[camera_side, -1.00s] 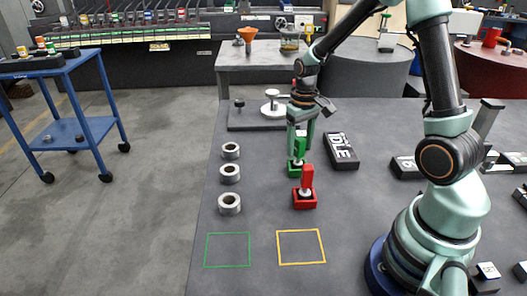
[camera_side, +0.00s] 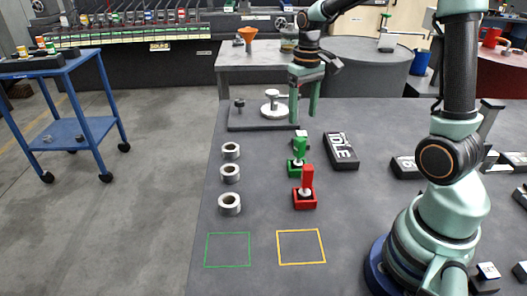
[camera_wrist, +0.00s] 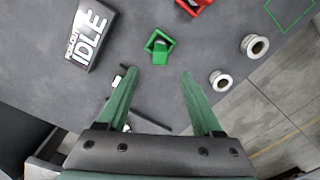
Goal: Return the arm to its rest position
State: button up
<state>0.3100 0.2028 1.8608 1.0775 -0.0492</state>
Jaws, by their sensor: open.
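My gripper (camera_side: 303,108) is open and empty, raised above the table behind the green piece. Its two green fingers (camera_wrist: 158,82) stand apart in the wrist view with nothing between them. A green piece with an upright handle (camera_side: 299,152) sits on the table, below and in front of the gripper; it also shows just beyond the fingertips in the wrist view (camera_wrist: 159,46). A red piece with an upright handle (camera_side: 305,190) stands nearer the camera; only part of it shows in the wrist view (camera_wrist: 194,5).
Several metal rings (camera_side: 230,173) line the table's left side. A black block marked IDLE (camera_side: 341,151) lies right of the green piece. A dark plate with a round metal part (camera_side: 272,105) is behind. Green (camera_side: 228,249) and yellow (camera_side: 301,246) outlined squares in front are empty.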

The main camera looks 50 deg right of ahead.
jog(key=s+a+r+n+t, duration=0.3)
jog(key=s+a+r+t, duration=0.2)
jog(key=a, duration=0.7)
jog(key=s+r, duration=0.2)
jog(key=s, duration=0.2)
jog(key=shift+r+t, duration=0.2)
jog(key=shift+t, duration=0.1)
